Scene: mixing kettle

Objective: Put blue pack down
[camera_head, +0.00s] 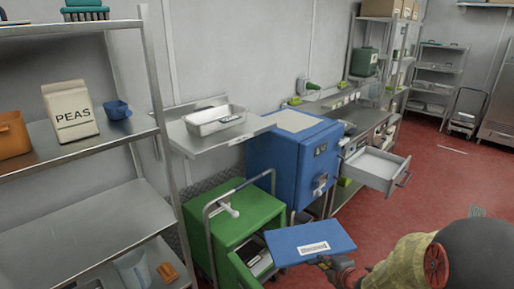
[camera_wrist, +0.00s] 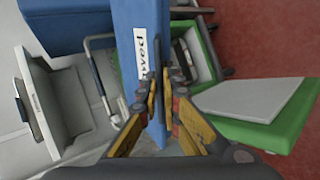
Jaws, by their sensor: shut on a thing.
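The blue pack (camera_head: 285,252) is a flat blue slab with a white label. My gripper (camera_head: 332,264) is shut on its near right edge and holds it up in the air. In the head view the pack is just right of the green cabinet's open drawer and below the blue box-shaped unit.
A green cabinet (camera_head: 225,222) with a rail on top has an open drawer (camera_head: 252,262). A blue unit (camera_head: 290,160) stands behind. A steel shelf (camera_head: 90,150) is at the left, a steel ledge with a white tray (camera_head: 215,119) behind. An open drawer (camera_head: 375,168) juts out right.

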